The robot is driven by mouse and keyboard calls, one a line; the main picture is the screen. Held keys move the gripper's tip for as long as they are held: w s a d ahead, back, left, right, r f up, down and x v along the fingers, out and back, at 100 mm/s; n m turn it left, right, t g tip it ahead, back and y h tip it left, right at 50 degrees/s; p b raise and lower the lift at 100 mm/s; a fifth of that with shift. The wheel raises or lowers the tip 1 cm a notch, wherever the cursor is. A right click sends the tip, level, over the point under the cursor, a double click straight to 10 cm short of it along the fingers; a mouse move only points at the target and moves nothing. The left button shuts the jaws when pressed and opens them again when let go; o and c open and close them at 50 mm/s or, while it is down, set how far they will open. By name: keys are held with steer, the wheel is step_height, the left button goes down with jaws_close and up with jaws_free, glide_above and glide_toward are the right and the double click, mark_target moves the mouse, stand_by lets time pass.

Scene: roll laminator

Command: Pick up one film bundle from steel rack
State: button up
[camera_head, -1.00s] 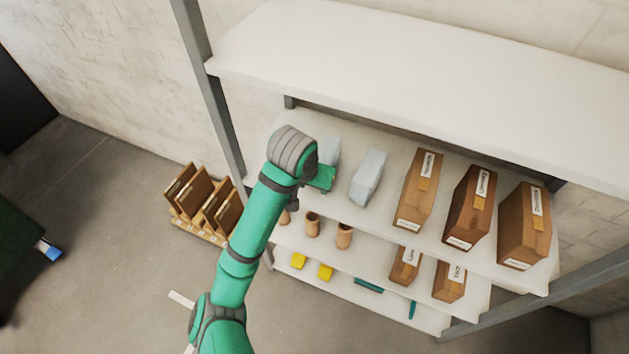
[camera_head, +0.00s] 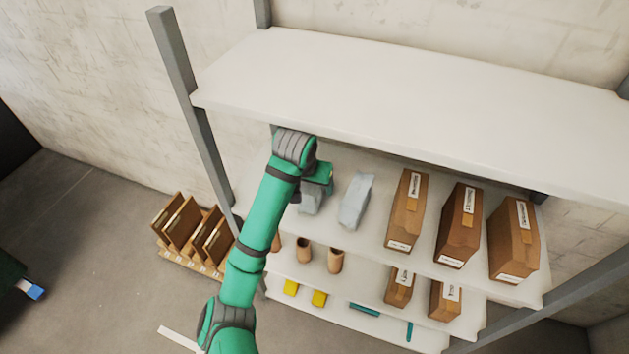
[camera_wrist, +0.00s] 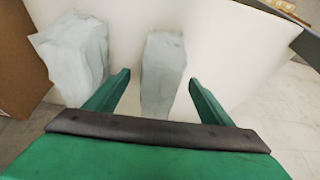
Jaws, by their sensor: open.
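The steel rack (camera_head: 340,115) has white shelves and grey posts. Two pale grey-blue film bundles stand on its second shelf, left of the brown boxes. One film bundle (camera_head: 311,199) is partly hidden behind my gripper; the other film bundle (camera_head: 355,201) is to its right. In the wrist view, one bundle (camera_wrist: 163,70) lies ahead between my open green fingers, with no visible grip on it. The other bundle (camera_wrist: 72,58) is outside the fingers to the left. My gripper (camera_wrist: 158,90) is open; it also shows in the head view (camera_head: 318,180), at the shelf's left end.
Brown labelled boxes (camera_head: 408,210) stand right of the bundles. The bare top shelf (camera_head: 400,90) overhangs this level. A grey post (camera_head: 190,110) is left of my arm. Tan cups (camera_head: 335,260) and yellow items (camera_head: 319,298) sit on lower shelves. A wooden rack (camera_head: 190,235) stands on the floor.

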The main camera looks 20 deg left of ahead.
mark_target(315, 189)
steer(key=w, duration=0.1)
steer(key=w+f, duration=0.1)
steer(key=w, duration=0.1)
steer(key=shift+w+a+f, duration=0.1)
steer(key=shift+w, duration=0.05)
steer(key=shift+x, duration=0.9)
steer(key=shift+c, duration=0.3)
steer(key=c, duration=1.1)
